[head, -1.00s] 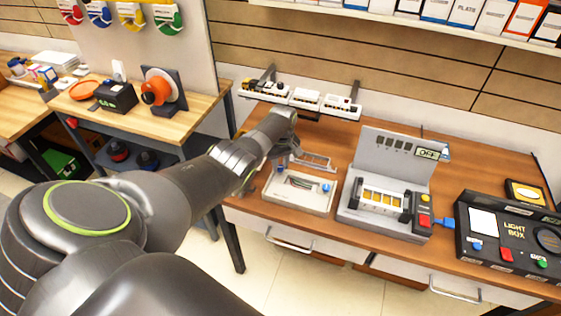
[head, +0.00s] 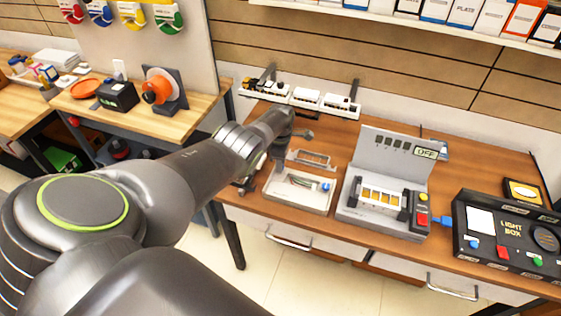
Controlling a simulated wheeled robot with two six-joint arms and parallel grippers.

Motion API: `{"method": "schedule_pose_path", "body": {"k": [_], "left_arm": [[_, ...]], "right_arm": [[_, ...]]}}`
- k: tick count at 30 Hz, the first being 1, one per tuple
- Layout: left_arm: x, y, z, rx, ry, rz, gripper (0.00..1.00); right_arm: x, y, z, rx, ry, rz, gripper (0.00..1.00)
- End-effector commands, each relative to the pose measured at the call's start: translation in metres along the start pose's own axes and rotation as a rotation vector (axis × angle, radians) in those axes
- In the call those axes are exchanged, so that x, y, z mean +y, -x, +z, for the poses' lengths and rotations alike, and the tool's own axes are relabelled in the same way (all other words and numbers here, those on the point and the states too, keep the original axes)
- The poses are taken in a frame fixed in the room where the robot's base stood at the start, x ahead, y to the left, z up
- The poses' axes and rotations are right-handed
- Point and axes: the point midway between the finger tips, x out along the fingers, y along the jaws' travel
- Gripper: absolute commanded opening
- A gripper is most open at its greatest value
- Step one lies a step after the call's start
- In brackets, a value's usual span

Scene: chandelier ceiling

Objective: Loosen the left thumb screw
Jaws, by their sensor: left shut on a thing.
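A pale box-shaped fixture (head: 297,196) sits on the brown bench, with dark curved strands in its recess and a raised grey frame (head: 311,159) behind. A blue thumb screw (head: 326,187) shows at its right side. The left thumb screw is not clearly visible; my arm and gripper cover that side. My left gripper (head: 250,182) is at the fixture's left end, low by the bench edge, partly hidden by my wrist. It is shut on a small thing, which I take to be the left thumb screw. My right gripper is not in view.
A grey device with an OFF display (head: 425,152) stands just right of the fixture. A black light box (head: 508,240) is farther right. A small model train (head: 306,98) is on a shelf behind. A side bench (head: 85,112) with an orange reel is at left.

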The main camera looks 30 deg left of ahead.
Motion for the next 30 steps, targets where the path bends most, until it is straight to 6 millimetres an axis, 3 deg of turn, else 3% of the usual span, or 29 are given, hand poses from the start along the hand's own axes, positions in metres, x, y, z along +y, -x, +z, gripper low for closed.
{"method": "schedule_pose_path", "body": {"k": [13, 30], "left_arm": [[0.0020, 0.0024, -0.0010, -0.011, 0.270, 0.005, 0.01], [0.0019, 0.0020, -0.0011, -0.013, 0.329, 0.005, 0.01]], "right_arm": [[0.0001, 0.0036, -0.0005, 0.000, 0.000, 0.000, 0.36], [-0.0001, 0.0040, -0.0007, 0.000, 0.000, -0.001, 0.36]]}}
